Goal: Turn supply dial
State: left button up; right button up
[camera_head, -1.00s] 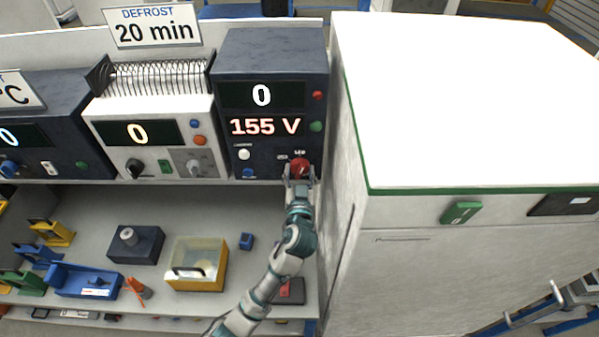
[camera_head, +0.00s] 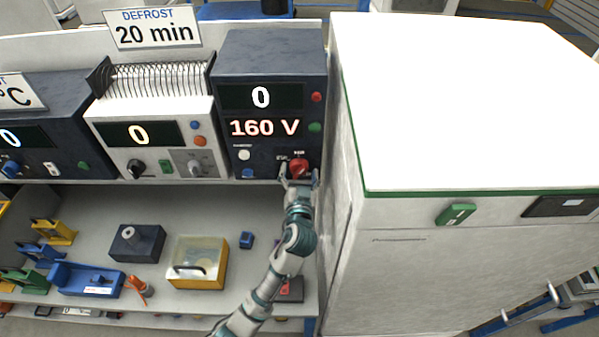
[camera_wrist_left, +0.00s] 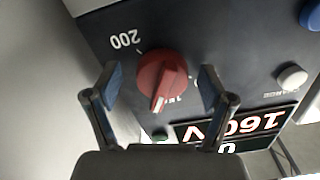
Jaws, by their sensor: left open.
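The red supply dial (camera_head: 299,167) is on the lower right of the dark power unit's front panel (camera_head: 262,152). The unit's display (camera_head: 264,128) reads 160 V, with a 0 above it. In the left wrist view the dial (camera_wrist_left: 163,80) shows a raised grip bar with a pale mark and a "200" label beside it. My left gripper (camera_head: 299,180) is at the dial. In the wrist view its open fingers (camera_wrist_left: 158,90) stand on either side of the dial, with gaps visible. My right gripper is not in view.
A large white cabinet (camera_head: 460,110) with a green handle stands close on the right. A white unit (camera_head: 155,125) with a coil stands to the left. The shelf below holds a yellow box (camera_head: 197,262), a dark block (camera_head: 137,243) and a blue holder (camera_head: 85,280).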

pick_arm(q)
jog(key=s, duration=1.2)
jog(key=shift+f, duration=0.1)
